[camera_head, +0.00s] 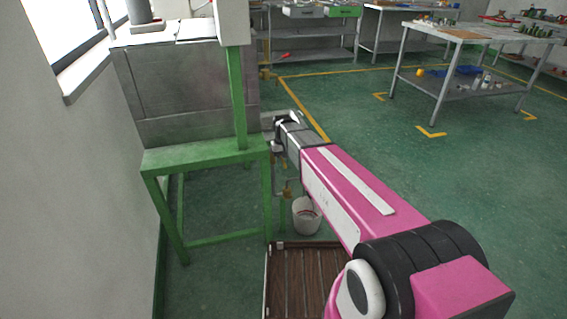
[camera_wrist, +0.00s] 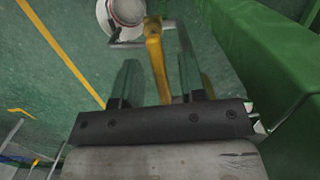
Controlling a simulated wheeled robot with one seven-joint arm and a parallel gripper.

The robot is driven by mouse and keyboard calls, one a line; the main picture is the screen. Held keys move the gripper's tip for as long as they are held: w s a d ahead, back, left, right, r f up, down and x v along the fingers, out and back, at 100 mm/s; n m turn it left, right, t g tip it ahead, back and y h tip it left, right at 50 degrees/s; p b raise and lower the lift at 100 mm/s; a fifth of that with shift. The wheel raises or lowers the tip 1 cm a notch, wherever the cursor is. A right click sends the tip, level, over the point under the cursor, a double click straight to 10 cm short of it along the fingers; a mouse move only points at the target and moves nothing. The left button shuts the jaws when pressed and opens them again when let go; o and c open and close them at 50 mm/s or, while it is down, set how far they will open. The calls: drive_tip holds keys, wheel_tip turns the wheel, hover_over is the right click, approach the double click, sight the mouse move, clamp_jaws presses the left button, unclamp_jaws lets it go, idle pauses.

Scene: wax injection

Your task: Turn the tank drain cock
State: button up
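The tank (camera_head: 190,95) is a grey metal box on a green stand at the left of the head view. A brass-yellow handle, seemingly the drain cock (camera_wrist: 155,57), shows in the wrist view beside a grey pipe. A small brass part also shows below my wrist in the head view (camera_head: 287,191); I cannot tell whether it is the same cock. My gripper (camera_wrist: 159,65) is open, its two fingers on either side of the yellow handle in the picture, with gaps on both sides. Whether the handle lies at fingertip depth is unclear.
A white bucket (camera_head: 306,216) stands on the floor below the cock area. The green stand (camera_head: 205,155) is close at the right of the wrist view. A slatted brown pallet (camera_head: 300,280) lies in front. Worktables (camera_head: 476,92) stand farther off across open green floor.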

wheel_tip(320, 180, up, 10)
drive_tip(key=w, duration=0.1)
drive_tip(key=shift+a, duration=0.15)
